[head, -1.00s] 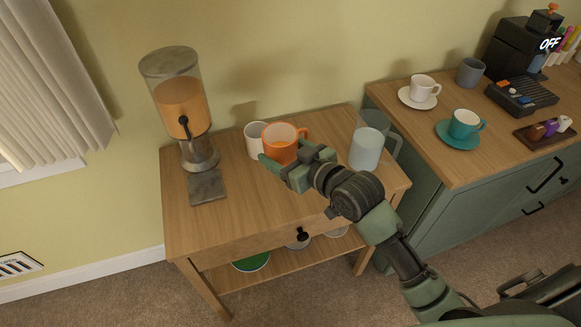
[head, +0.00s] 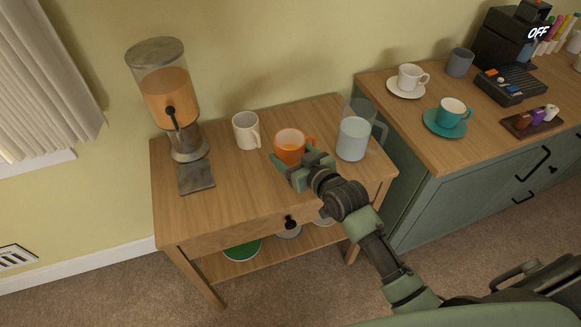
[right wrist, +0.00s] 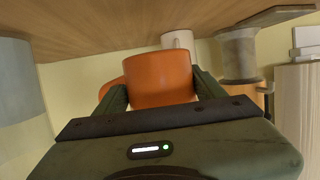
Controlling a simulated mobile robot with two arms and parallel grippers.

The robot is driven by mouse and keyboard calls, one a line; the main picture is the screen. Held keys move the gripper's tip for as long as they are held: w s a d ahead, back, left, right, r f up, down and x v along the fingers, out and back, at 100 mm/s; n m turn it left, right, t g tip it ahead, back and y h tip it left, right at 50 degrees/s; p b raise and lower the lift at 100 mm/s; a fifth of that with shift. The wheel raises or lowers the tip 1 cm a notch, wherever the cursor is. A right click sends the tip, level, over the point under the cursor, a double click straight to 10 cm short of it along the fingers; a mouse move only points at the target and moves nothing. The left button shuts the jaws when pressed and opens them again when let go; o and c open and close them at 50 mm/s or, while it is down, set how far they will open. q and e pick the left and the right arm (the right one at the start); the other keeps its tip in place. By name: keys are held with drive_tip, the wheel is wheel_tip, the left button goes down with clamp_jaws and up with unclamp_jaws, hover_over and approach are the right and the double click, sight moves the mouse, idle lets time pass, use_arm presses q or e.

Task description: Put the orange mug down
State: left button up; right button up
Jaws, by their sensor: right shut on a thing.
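The orange mug (head: 291,142) is upright at the wooden side table (head: 225,187), between a cream mug (head: 246,130) and a pitcher of pale liquid (head: 353,139). Orange contents show inside it. My right gripper (head: 303,169) is shut on the orange mug from the near side. In the right wrist view, which is upside down, the orange mug (right wrist: 160,78) sits between the two fingers. I cannot tell whether its base touches the tabletop. My left gripper is not in view.
A drink dispenser (head: 170,95) stands at the table's left. A green cabinet (head: 450,205) adjoins on the right, holding a white cup (head: 409,76) and a teal cup (head: 452,112) on saucers. The tabletop's front left is clear.

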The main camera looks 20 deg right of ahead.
drive_tip(key=shift+f, duration=2.6)
drive_tip(key=shift+f+b, duration=0.1)
drive_tip(key=shift+b, duration=0.2)
drive_tip(key=o, duration=1.9)
drive_tip(key=shift+f, duration=0.1)
drive_tip(key=shift+c, duration=0.2)
drive_tip(key=v, duration=1.2)
